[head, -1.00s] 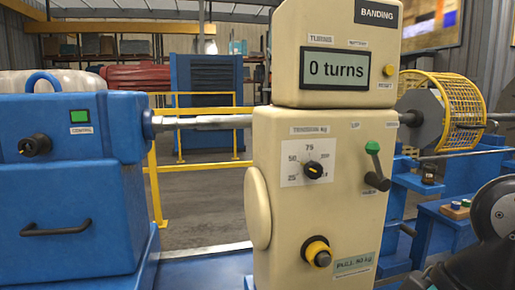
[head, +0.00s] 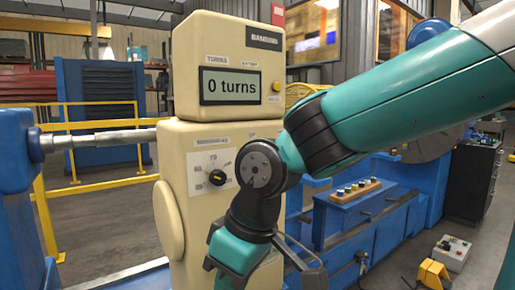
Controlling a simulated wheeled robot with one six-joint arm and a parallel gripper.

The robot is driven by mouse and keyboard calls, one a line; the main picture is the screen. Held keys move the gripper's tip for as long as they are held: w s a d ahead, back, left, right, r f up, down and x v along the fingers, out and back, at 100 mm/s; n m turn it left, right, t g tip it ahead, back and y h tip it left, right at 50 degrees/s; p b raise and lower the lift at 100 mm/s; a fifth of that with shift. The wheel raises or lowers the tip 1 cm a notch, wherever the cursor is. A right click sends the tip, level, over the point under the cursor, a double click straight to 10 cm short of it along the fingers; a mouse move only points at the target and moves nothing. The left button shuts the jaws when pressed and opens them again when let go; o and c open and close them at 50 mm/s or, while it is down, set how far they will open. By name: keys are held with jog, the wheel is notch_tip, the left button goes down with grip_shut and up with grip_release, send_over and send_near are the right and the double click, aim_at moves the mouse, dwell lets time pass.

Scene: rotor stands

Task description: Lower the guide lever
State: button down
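The cream banding cabinet (head: 173,150) stands left of centre in the head view, its display (head: 230,86) reading 0 turns. The guide lever, on the right part of its front, is hidden behind my arm. My arm comes in from the upper right and crosses the cabinet's front. Its black and teal wrist hangs down in front of the cabinet's lower half. My gripper is at the bottom of the picture, and its fingertips cannot be made out clearly. I cannot tell whether it touches the lever.
A dark tension dial (head: 217,177) shows left of my wrist. A blue machine (head: 15,160) with a metal shaft (head: 100,138) stands at the left. A blue bench (head: 375,215) with a row of small knobs is at the right. A yellow and a grey box lie on the floor there.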

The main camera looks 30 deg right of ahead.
jog(key=w+d+r+m+t+h+p, duration=0.2)
jog(key=w+d+r+h+p, duration=0.1)
jog(key=w+d+r, duration=0.5)
jog(key=w+d+r+m+t+h+p, duration=0.2)
jog(key=w+d+r, duration=0.6)
jog(key=w, duration=0.5)
notch_tip(320, 180, up, 2)
jog(key=m+h+p, duration=0.1)
jog(key=h, duration=0.1)
jog(key=shift+w+h, duration=0.35)
jog(key=shift+h, duration=0.05)
jog(key=w+d+f+p, duration=0.4)
jog(key=w+d+f, duration=0.2)
jog(key=d+f, duration=0.1)
jog(key=shift+d, duration=0.4)
jog(key=shift+r, duration=0.15)
